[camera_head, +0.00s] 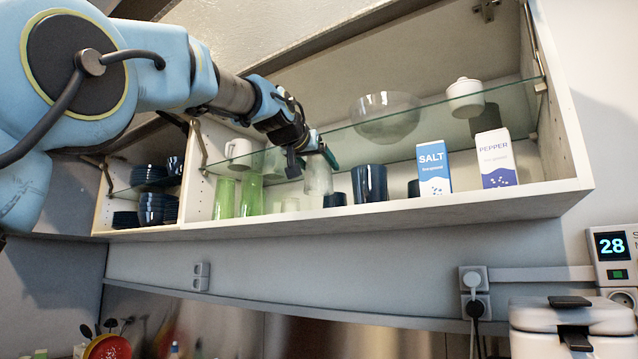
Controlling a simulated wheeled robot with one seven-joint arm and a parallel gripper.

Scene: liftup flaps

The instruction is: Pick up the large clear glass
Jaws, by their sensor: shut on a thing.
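A clear glass (318,181) stands or hangs at the front of the wall cabinet's lower level, upright. I cannot tell whether its base touches the cabinet floor. My gripper (312,158) reaches in from the upper left and is shut on the upper part of this glass. One finger shows on each side near its rim. The rim itself is partly hidden by the fingers.
Green glasses (224,198) stand left of the clear glass. A dark blue cup (369,184), a salt box (433,168) and a pepper box (495,158) stand right. The glass shelf (410,118) above holds a clear bowl (386,117) and a white pot (465,98).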

